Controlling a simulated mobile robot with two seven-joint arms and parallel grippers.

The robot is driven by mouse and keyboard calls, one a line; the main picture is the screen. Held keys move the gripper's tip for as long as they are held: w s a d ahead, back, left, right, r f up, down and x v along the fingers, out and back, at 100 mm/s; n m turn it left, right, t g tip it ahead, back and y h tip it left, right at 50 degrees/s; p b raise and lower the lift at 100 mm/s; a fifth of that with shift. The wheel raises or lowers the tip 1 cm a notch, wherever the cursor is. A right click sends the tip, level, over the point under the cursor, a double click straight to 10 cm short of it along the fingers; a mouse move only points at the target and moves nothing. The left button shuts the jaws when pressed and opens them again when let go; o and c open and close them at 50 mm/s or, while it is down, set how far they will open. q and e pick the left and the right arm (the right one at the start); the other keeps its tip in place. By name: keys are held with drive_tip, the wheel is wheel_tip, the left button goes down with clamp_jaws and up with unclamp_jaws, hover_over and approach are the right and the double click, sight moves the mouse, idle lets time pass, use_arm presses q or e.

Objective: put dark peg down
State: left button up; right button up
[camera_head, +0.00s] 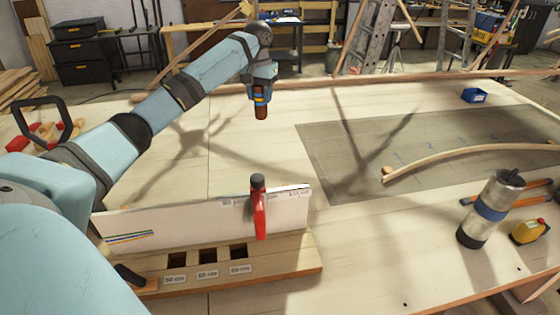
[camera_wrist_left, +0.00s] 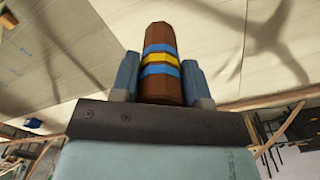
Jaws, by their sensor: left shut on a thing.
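The dark peg (camera_head: 261,112) is brown with blue and yellow bands. My left gripper (camera_head: 261,92) is shut on it and holds it, hanging down, above the far part of the pale worktable (camera_head: 240,150). In the left wrist view the peg (camera_wrist_left: 160,32) stands between both fingers, with its bands near the fingertips. The peg's inner end is hidden by the gripper. My right gripper is not in view.
A wooden block (camera_head: 300,262) with several square holes and labels sits at the front, before a white panel (camera_head: 180,222) and a red clamp (camera_head: 259,212).

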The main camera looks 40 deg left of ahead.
use_arm(q)
wheel_tip(320, 180, down, 19)
drive_tip(key=shift+f, duration=0.2)
idle(0.4)
drive_tip(key=o, duration=1)
drive_tip(key=shift+f, duration=0.1)
drive_tip(key=shift+c, duration=0.2)
